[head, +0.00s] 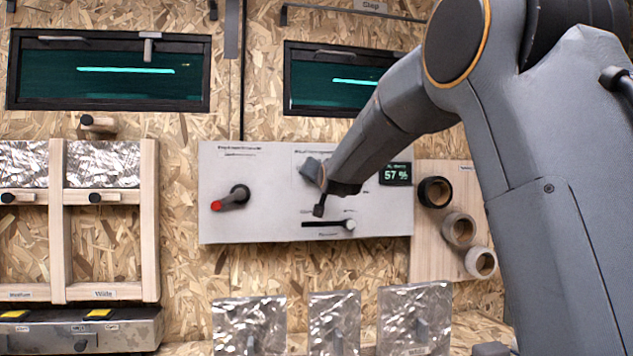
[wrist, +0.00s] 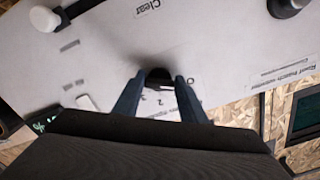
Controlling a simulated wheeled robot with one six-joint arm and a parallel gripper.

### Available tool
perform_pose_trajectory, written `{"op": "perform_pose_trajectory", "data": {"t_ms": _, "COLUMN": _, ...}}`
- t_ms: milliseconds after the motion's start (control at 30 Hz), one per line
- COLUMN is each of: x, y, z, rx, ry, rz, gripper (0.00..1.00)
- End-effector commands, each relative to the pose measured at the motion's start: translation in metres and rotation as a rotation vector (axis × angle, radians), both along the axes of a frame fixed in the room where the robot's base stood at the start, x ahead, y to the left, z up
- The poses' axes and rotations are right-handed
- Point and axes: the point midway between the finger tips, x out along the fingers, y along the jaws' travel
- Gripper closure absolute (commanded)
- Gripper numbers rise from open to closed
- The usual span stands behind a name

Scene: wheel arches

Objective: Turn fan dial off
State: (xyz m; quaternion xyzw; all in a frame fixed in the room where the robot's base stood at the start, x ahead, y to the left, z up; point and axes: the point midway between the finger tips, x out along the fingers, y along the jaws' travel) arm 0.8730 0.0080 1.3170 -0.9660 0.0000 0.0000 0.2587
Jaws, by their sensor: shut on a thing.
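The fan dial (wrist: 158,78) is a small dark knob on the light grey panel (head: 265,220). In the wrist view it sits between my fingertips, with printed marks, one of them a 2, just below it. My gripper (wrist: 158,84) is shut on the dial, one finger on each side. In the head view my gripper (head: 318,188) is at the middle of the panel and hides the dial. I cannot read which mark the dial points at.
A red-tipped lever (head: 232,198) is on the panel's left, and a slider with a white knob (head: 349,225) is below my gripper. A display (head: 396,173) reads 57 %. Tape rolls (head: 459,229) hang at right. Foil-wrapped blocks (head: 335,322) stand below.

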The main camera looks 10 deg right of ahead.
Motion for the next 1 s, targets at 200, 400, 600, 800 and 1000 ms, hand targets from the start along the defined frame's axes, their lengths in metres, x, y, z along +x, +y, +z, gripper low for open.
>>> {"op": "perform_pose_trajectory", "data": {"t_ms": 200, "x": 0.0, "y": -0.0001, "z": -0.0012, "rx": -0.017, "ry": 0.002, "rz": 0.0, "gripper": 0.85}}
{"op": "perform_pose_trajectory", "data": {"t_ms": 400, "x": 0.0, "y": -0.0002, "z": -0.0012, "rx": -0.017, "ry": 0.002, "rz": 0.0, "gripper": 0.85}}
{"op": "perform_pose_trajectory", "data": {"t_ms": 600, "x": 0.0, "y": -0.0003, "z": -0.001, "rx": -0.016, "ry": 0.001, "rz": 0.0, "gripper": 0.44}}
{"op": "perform_pose_trajectory", "data": {"t_ms": 800, "x": 0.0, "y": -0.0002, "z": -0.0005, "rx": -0.015, "ry": 0.001, "rz": 0.0, "gripper": 0.44}}
{"op": "perform_pose_trajectory", "data": {"t_ms": 1000, "x": -0.006, "y": -0.0002, "z": -0.0003, "rx": -0.015, "ry": 0.0, "rz": 0.0, "gripper": 0.44}}
